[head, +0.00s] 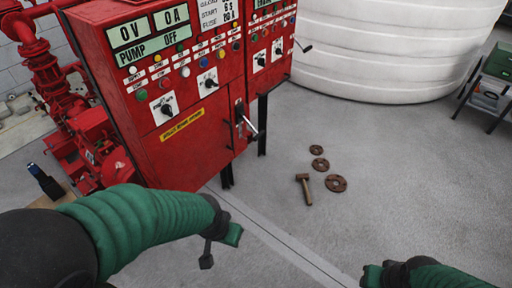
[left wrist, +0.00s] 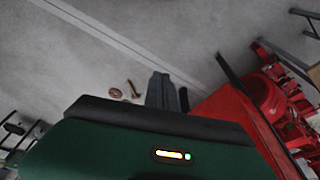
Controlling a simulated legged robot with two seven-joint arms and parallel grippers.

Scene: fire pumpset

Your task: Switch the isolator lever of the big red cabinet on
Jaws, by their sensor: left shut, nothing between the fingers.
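The big red cabinet (head: 190,150) stands at upper left in the head view; its displays read 0 V, 0 A and PUMP OFF. The isolator lever (head: 249,128) is on the cabinet's right lower side, its handle pointing out and down to the right. In the left wrist view part of the red cabinet (left wrist: 232,112) shows at right. My left gripper (head: 206,261) is shut and empty, below and left of the lever and apart from it. Its fingers also show in the left wrist view (left wrist: 163,92). My right gripper (head: 373,276) is at the bottom edge; its fingers are not visible.
A hammer (head: 304,189) and rusty round discs (head: 336,184) lie on the grey floor right of the cabinet. A white tank (head: 385,50) stands behind. Red pump piping (head: 75,110) is at left. A rack (head: 490,88) is at far right.

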